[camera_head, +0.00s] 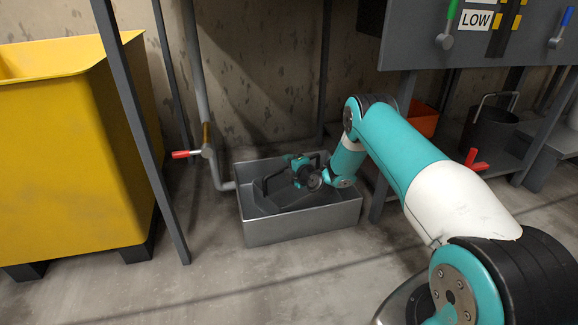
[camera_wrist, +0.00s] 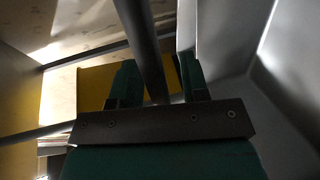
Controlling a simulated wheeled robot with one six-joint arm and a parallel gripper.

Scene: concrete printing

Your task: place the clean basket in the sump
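The sump (camera_head: 300,227) is a grey metal box on the floor below the pipe. A dark grey basket (camera_head: 272,196) with a raised handle sits low inside it, partly hidden by the wall and my gripper. My gripper (camera_head: 291,159) is down at the sump, by the basket's handle. In the wrist view, a grey bar (camera_wrist: 145,45), seemingly the basket's handle, runs between the two teal fingers of my gripper (camera_wrist: 157,80). A gap shows between the bar and the right finger, so the gripper looks open around it. Whether the basket rests flat is hard to see.
A yellow bin (camera_head: 70,160) stands at left behind a dark frame post. A pipe with a red-handled valve (camera_head: 187,154) comes down beside the sump. At right, a dark bucket (camera_head: 487,135) and an orange box (camera_head: 423,119) stand under the grey panel. The front floor is clear.

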